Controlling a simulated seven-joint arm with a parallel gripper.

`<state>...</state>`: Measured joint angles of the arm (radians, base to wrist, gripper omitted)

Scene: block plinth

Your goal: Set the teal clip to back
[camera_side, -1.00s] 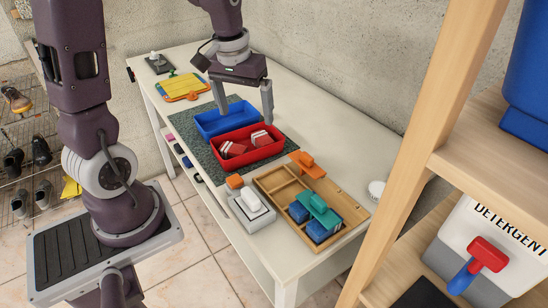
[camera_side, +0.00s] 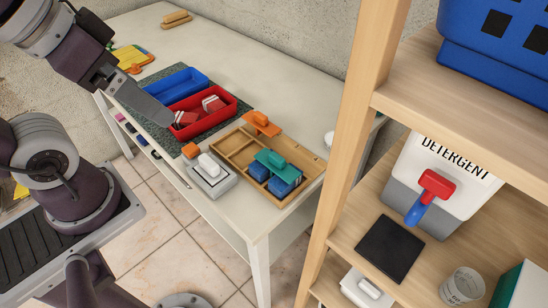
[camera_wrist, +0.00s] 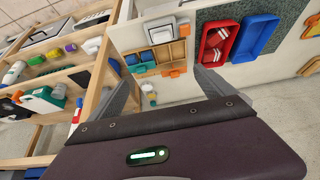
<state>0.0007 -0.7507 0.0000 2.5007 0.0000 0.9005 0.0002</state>
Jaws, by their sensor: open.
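The teal clip (camera_side: 277,164), a flat piece with a raised grip, lies across the right part of the wooden tray (camera_side: 237,167), above blue blocks (camera_side: 280,186). It also shows small in the wrist view (camera_wrist: 131,59), at the tray's left. A similar orange clip (camera_side: 262,123) sits at the tray's far edge. My gripper (camera_wrist: 160,76) is open and empty in the wrist view, its fingers spread wide. In the side view it is at the upper left, near the red bin and well away from the teal clip; one finger shows clearly.
The red bin (camera_side: 230,106) holds red-and-white blocks. The blue bin (camera_side: 188,84) is behind it on the dark mat (camera_side: 152,82). A grey box with a white grip (camera_side: 211,181) stands left of the tray. A wooden shelf (camera_side: 345,150) rises at the right.

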